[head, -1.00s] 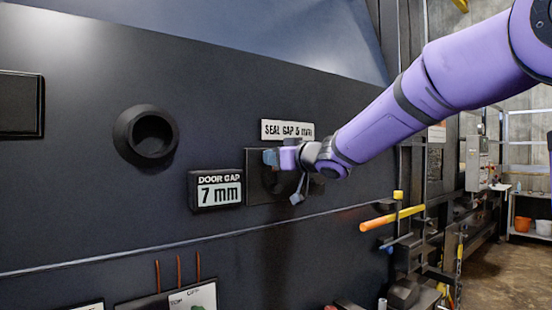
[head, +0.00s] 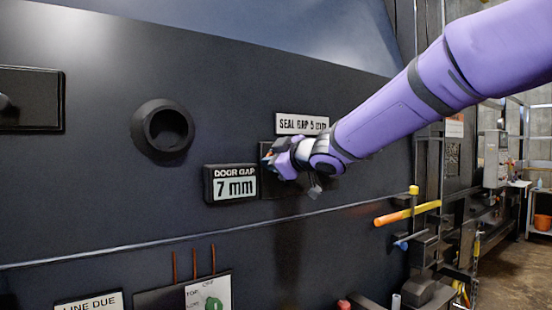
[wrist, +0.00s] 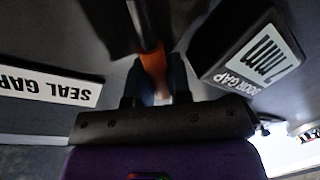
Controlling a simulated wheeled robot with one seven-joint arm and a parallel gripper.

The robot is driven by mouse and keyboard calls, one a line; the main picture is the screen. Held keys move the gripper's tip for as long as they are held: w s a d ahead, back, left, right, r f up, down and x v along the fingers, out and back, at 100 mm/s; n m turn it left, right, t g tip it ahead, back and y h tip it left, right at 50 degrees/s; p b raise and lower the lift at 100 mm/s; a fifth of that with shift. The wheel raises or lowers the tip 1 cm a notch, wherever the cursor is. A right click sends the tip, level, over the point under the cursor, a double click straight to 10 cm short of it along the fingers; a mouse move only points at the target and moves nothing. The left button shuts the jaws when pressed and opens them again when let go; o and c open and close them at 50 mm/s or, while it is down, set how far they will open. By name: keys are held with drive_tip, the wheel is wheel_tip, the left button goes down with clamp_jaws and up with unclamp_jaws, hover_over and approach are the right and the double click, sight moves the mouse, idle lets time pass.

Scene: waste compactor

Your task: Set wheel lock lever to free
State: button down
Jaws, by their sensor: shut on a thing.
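My gripper (head: 272,158) is at the dark panel, just above and right of the door gap display. In the wrist view its fingers (wrist: 155,85) are shut on a lever (wrist: 151,57) with an orange band and a dark far end. The lever's base is not clear, and in the head view my gripper and arm hide it. No label naming a wheel lock shows, so I cannot tell whether this is the wheel lock lever. An orange and yellow bar (head: 407,213) stands out from the machine farther right, apart from my gripper.
The door gap display (head: 233,183) reads 7 mm. A seal gap sign (head: 302,124) sits just above my gripper. A round black socket (head: 163,130) protrudes at left. A panel with a green knob (head: 212,302) is below. Shelving with an orange bucket (head: 542,222) stands far right.

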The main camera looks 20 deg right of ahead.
drive_tip(key=shift+a+f, duration=0.1)
idle(0.4)
drive_tip(key=c, duration=1.1)
unclamp_jaws()
